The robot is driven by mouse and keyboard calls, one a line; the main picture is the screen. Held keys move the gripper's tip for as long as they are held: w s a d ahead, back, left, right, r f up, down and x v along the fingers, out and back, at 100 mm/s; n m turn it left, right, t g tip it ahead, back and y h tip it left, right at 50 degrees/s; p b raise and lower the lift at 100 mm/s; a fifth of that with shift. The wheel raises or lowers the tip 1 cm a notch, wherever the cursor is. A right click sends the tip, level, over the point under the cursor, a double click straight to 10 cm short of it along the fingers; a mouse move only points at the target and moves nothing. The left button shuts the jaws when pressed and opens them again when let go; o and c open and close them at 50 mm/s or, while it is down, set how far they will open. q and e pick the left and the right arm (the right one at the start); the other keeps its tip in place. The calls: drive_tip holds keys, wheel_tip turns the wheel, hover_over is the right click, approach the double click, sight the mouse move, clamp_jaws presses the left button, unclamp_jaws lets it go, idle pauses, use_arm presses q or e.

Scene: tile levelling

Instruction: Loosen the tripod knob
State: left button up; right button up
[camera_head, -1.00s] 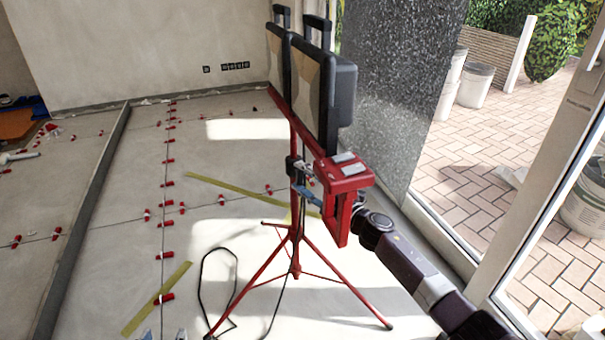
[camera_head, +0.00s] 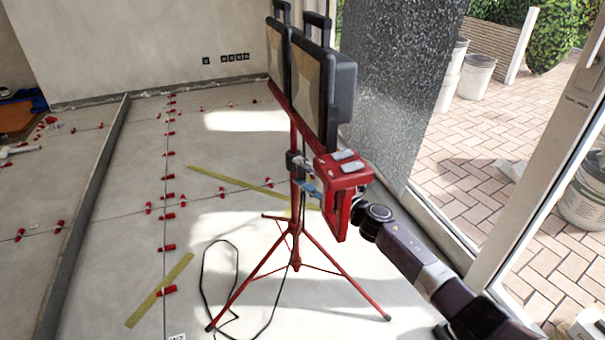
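The red tripod (camera_head: 296,237) stands upright on the tiled floor with its legs spread and carries two black-framed work lights (camera_head: 327,95). A dark clamp with the knob (camera_head: 294,161) sits on its upright below the lights. My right gripper (camera_head: 309,187), with a red body, reaches in from the right and points left at the upright just below the clamp. Its bluish fingertips are small and overlap the upright, so I cannot tell whether they are open, shut or touching the knob. My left gripper is not in view.
A black cable (camera_head: 203,275) loops on the floor by the tripod's left leg. Red levelling clips (camera_head: 167,248) line the tile joints, and yellow strips (camera_head: 160,290) lie on the floor. A glass door frame (camera_head: 548,190) stands close at the right of my arm.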

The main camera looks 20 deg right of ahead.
drive_tip(key=o, duration=0.4)
drive_tip(key=shift+o, duration=0.2)
drive_tip(key=v, duration=1.2)
